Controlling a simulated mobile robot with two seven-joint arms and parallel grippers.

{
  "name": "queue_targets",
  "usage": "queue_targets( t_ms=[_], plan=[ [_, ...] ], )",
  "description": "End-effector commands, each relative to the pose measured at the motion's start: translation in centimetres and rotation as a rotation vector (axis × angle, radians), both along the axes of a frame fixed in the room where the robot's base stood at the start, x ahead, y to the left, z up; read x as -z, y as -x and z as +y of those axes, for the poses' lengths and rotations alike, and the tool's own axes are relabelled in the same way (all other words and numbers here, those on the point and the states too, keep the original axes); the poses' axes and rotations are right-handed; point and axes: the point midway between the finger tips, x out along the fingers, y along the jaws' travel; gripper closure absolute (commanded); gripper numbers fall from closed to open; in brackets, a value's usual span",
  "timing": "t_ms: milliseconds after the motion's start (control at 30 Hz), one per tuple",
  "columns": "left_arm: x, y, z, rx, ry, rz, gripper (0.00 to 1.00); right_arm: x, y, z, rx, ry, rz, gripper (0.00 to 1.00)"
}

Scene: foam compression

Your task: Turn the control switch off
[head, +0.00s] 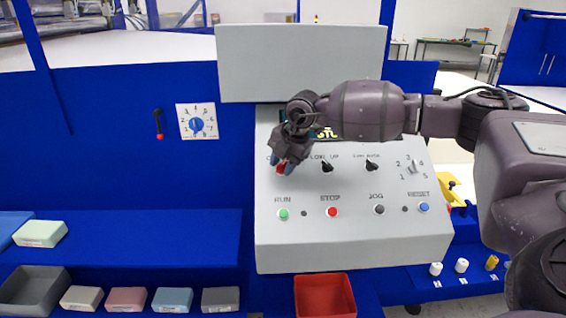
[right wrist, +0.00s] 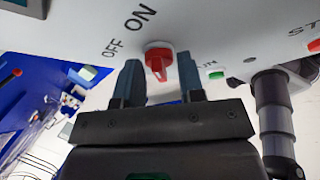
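The control switch is a red knob (right wrist: 158,61) on the light grey panel, beside the printed words OFF and ON. In the head view only a little of its red (head: 282,168) shows at the panel's upper left, mostly behind my right gripper (head: 284,163). In the right wrist view my right gripper (right wrist: 159,78) is open, one finger on each side of the knob, with visible gaps. Which label the knob is turned to I cannot tell. My left gripper is not in view.
Black selector knobs (head: 327,167) sit to the right on the panel (head: 350,240). Below are a green RUN button (head: 283,214) and a red STOP button (head: 332,212). A red bin (head: 324,296) stands under the panel. Foam blocks (head: 127,299) lie at lower left.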

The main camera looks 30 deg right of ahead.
Motion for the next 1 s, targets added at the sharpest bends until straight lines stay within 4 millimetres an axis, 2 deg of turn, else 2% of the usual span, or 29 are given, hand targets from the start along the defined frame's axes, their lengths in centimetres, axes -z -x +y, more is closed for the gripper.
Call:
queue_targets(
  t_ms=[167,367,667,1000],
  plan=[
    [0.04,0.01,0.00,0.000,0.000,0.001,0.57,0.01,0.01,0.01,0.000,0.000,0.000,0.64],
    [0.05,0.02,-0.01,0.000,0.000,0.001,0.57,0.00,0.02,0.01,0.000,0.000,0.000,0.95],
    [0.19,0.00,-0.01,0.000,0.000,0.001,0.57,0.02,-0.02,0.06,-0.030,0.015,0.011,0.95],
    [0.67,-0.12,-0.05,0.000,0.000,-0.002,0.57,0.05,-0.15,0.21,-0.217,0.111,0.069,0.95]
  ],
)
